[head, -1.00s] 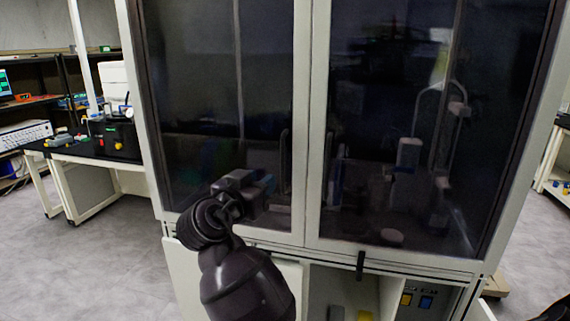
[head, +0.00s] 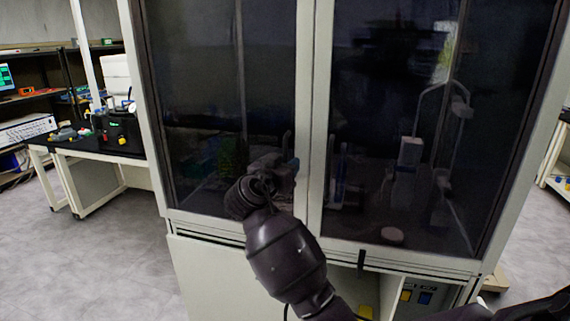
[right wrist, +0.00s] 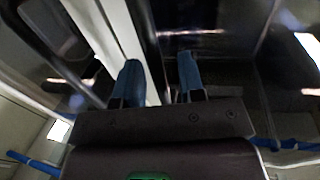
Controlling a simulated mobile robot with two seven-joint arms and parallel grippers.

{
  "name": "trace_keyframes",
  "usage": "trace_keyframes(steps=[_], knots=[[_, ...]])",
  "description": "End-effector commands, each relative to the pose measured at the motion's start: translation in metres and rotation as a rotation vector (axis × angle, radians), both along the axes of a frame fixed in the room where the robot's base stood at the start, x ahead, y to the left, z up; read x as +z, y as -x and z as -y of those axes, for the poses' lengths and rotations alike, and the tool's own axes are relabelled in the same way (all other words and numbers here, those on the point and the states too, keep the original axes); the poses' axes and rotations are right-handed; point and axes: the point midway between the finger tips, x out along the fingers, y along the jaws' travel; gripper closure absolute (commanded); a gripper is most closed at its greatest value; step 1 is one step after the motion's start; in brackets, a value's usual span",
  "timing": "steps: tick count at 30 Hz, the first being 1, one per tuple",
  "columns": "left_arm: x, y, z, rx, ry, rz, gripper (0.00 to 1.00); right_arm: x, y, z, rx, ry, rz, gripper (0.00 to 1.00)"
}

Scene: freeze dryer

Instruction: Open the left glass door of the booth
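The booth's left glass door (head: 195,90) is a dark pane in a white frame, and it looks closed. A thin upright handle (head: 285,146) stands near its right edge. My right gripper (head: 291,165) is in front of the door's lower right part, close to the handle, partly hidden by its own wrist. In the right wrist view its two blue fingers (right wrist: 158,78) are apart, with the white door frame (right wrist: 108,35) running behind them. No handle clearly shows between them, and I cannot tell whether they touch anything. My left gripper is not in view.
The right glass door (head: 400,100) is beside the left one, also closed. A small black latch (head: 361,260) sits below it. White cabinet panels and an open shelf lie below. A black-topped bench (head: 100,145) stands at the left, with open floor (head: 110,255) before it.

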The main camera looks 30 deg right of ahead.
Motion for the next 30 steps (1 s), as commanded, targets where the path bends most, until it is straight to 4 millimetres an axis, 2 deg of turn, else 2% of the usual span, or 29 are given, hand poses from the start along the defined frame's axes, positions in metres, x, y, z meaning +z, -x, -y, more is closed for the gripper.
trace_keyframes(steps=[5,12,30], knots=[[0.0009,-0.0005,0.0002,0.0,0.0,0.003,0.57,-0.0001,0.0,-0.0001,0.0,0.0,0.0,0.65],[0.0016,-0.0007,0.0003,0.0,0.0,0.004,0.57,-0.0001,0.0001,-0.0003,0.0,0.0,0.0,1.0],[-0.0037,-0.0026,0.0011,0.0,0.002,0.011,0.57,0.0001,-0.0003,-0.0007,-0.026,0.001,0.003,1.0]])
